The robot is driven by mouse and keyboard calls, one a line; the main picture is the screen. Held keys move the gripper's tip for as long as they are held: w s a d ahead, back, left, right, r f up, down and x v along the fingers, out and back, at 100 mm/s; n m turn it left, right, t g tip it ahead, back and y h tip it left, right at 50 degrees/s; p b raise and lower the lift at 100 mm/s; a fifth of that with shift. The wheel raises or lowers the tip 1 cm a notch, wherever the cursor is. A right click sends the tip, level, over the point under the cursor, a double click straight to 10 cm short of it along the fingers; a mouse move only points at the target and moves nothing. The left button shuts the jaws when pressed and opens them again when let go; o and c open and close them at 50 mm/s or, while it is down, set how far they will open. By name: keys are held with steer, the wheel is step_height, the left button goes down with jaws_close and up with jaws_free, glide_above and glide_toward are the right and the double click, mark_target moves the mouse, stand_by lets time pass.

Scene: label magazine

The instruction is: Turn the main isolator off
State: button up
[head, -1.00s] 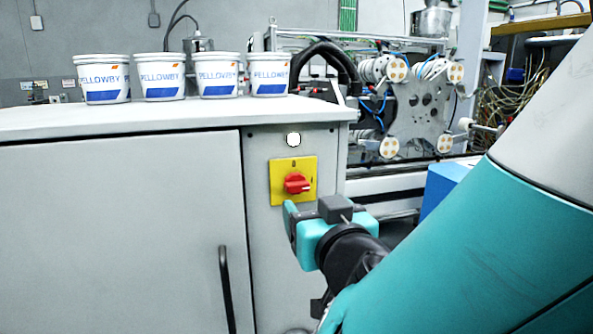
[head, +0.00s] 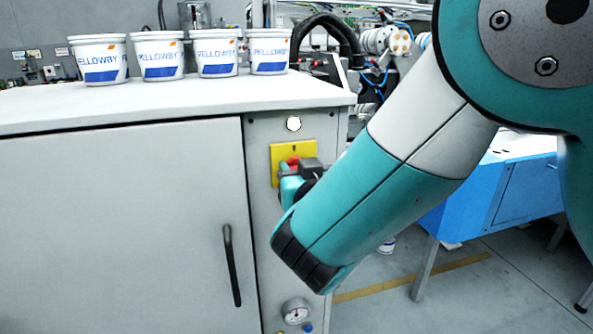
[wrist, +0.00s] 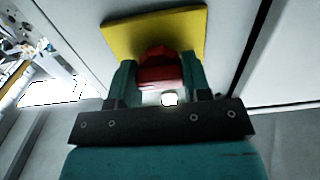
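The main isolator is a red rotary knob (head: 292,160) on a yellow square plate (head: 280,152), on the grey cabinet's narrow side panel. In the head view my gripper (head: 293,180) is in front of the plate and hides most of the knob. In the wrist view the red knob (wrist: 160,68) sits between the two teal fingers of my gripper (wrist: 159,76), with no clear gap on either side. The yellow plate (wrist: 120,34) shows behind it. The knob's pointer position cannot be read clearly.
Several white labelled tubs (head: 157,57) stand on the cabinet top (head: 200,95). A black door handle (head: 232,265) is left of the panel. A pressure gauge (head: 295,311) sits below. A blue table (head: 490,195) stands at the right, and machinery is behind.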

steer(key=shift+c, duration=1.4)
steer(key=shift+a, duration=0.2)
steer(key=shift+d, duration=0.2)
steer(key=n+b, duration=0.1)
steer(key=n, duration=0.2)
steer(key=shift+n, duration=0.4)
steer(key=n, duration=0.4)
steer(key=shift+n, duration=0.3)
steer(key=n+p, duration=0.1)
steer(key=n, duration=0.4)
steer(key=shift+n+p, duration=0.85)
steer(key=shift+n, duration=1.45)
steer(key=shift+f, duration=0.1)
